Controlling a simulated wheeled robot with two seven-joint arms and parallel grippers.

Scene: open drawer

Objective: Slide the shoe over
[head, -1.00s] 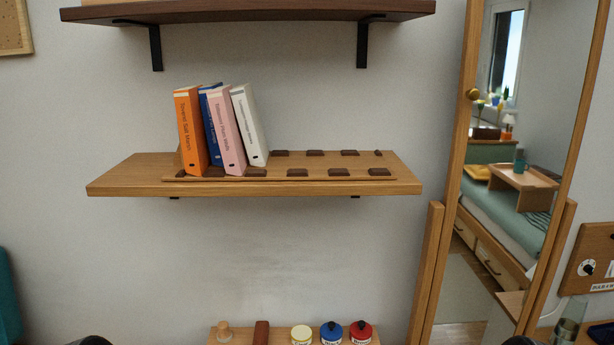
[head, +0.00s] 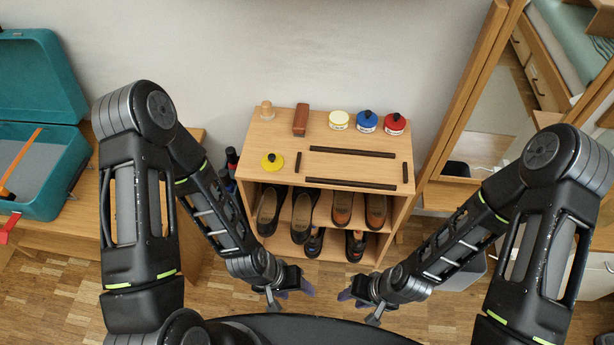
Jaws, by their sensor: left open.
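Several shoes stand in a wooden shoe rack (head: 399,222). On its upper shelf are a black pair, with a left shoe (head: 268,210) and a right shoe (head: 302,215), and a brown pair, with a left shoe (head: 343,207) and a right shoe (head: 376,210). Below, two dark shoes (head: 314,243) (head: 356,246) show only in part. Which shoe the task means I cannot tell. My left gripper (head: 291,294) is open and empty, in front of the rack's lower left. My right gripper (head: 360,306) is apart from the shoes in front of its lower right; its jaws are unclear.
The rack top holds a wooden knob (head: 266,110), a brown brush (head: 300,120), several tins including a yellow one (head: 272,162), and a dark strip frame (head: 351,152). A teal case (head: 40,80) lies open at left. A mirror (head: 500,120) leans at right.

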